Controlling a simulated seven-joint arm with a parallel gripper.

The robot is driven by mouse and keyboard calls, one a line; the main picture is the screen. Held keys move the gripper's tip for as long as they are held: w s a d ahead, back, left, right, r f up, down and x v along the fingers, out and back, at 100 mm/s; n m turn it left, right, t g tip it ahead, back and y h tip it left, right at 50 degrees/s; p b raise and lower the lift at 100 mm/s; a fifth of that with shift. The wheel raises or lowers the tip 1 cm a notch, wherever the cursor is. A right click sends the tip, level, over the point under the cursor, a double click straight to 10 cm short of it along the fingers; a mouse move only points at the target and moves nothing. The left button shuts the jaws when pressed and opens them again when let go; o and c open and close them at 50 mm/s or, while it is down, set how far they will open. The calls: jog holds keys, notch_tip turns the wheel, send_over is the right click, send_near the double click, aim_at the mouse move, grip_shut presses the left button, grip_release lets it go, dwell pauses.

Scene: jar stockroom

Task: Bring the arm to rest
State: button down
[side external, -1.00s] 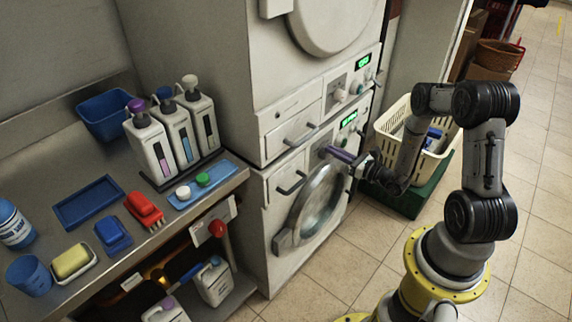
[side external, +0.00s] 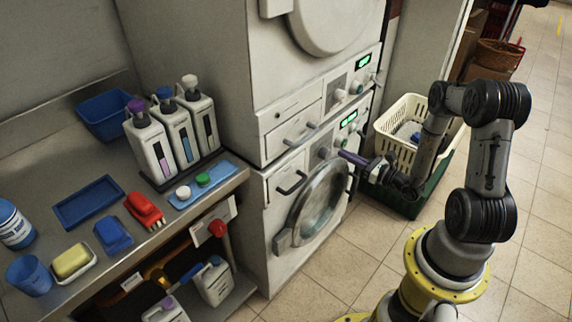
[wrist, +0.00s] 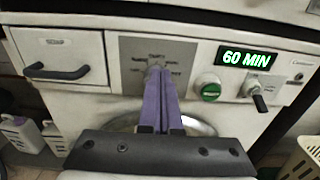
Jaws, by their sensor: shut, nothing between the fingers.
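My gripper (side external: 347,155) is in front of the lower machine's control panel in the side view, with its purple fingers pointing at the machine. In the wrist view the fingers of my gripper (wrist: 160,98) lie side by side, shut and empty. Behind their tips is a labelled plate (wrist: 137,55) with a grey knob, partly hidden by the fingers. I cannot tell whether the tips touch it.
The lower machine's round door (side external: 318,202) is just below my gripper. A cream basket (side external: 399,122) stands behind my arm, above a green crate (side external: 432,190). A metal counter (side external: 222,182) with bottles is at left. The floor at front is clear.

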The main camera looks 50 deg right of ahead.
jog(key=shift+s, duration=0.8)
jog(key=shift+r, duration=0.1)
jog(key=w+a+r+n+g+y, duration=0.3)
jog(key=a+r+n+g+y, duration=0.3)
jog(key=a+r+n+y, duration=0.65)
jog(key=s+a+r+n+g, duration=0.5)
jog(key=a+r+n+g, duration=0.25)
jog(key=a, duration=0.45)
jog(key=s+a+r+n+g+h, duration=0.35)
jog(key=s+n+h, duration=0.25)
jog(key=s+n, duration=0.3)
jog(key=s+d+r+n+t+h, duration=0.4)
jog(key=s+d+r+n+h, duration=0.1)
jog(key=s+r+n+h, duration=0.1)
jog(key=shift+s+d+r+n+t, duration=0.25)
jog(key=shift+s+n, duration=0.25)
jog(key=shift+s, duration=0.6)
